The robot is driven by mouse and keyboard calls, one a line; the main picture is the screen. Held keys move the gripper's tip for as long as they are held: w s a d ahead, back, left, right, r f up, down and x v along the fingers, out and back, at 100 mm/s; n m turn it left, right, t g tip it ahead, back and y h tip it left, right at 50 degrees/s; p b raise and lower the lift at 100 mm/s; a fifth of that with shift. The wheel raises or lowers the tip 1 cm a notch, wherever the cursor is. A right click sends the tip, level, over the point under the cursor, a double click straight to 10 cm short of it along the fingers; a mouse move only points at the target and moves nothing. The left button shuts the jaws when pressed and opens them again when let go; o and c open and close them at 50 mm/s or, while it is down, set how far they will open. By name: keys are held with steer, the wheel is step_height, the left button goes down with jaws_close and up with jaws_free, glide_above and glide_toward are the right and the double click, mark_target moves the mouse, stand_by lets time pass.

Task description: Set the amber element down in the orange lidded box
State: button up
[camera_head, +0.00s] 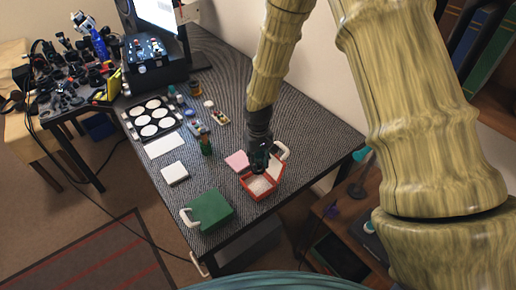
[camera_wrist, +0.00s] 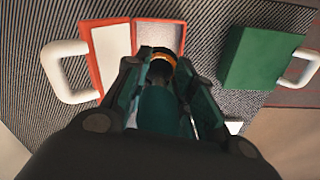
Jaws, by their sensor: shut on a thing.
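The orange lidded box (camera_head: 246,192) stands open near the front right of the table, its lid raised on the far right side with a white handle. In the wrist view the box (camera_wrist: 181,22) shows its pale inside, and the open lid (camera_wrist: 110,50) is at its left. My gripper (camera_head: 262,166) points down above the box opening. In the wrist view my gripper (camera_wrist: 160,70) is shut on the amber element (camera_wrist: 159,56), of which only an orange-amber rim and a dark part show between the fingertips. I cannot tell its height above the box floor.
A green box (camera_head: 211,210) with a white handle stands closed at the front left; it also shows in the wrist view (camera_wrist: 252,58). A pink pad (camera_head: 237,160) lies just behind the orange box. A white block (camera_head: 174,173) and a tray of white discs (camera_head: 152,117) are further left.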

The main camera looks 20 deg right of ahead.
steer(key=shift+w+d+r, duration=0.1)
steer(key=shift+w+r, duration=0.1)
steer(key=shift+r, duration=0.25)
steer(key=shift+w+r, duration=0.2)
steer(key=shift+r, duration=0.25)
steer(key=shift+w+f, duration=0.15)
steer(key=shift+f, duration=0.15)
steer(key=shift+f+b, duration=1.75)
steer(key=shift+f, duration=0.8)
steer(key=shift+s+f+b, duration=0.2)
steer(key=shift+f+b, duration=1.3)
steer(key=shift+f, duration=2.25)
stand_by(0.5)
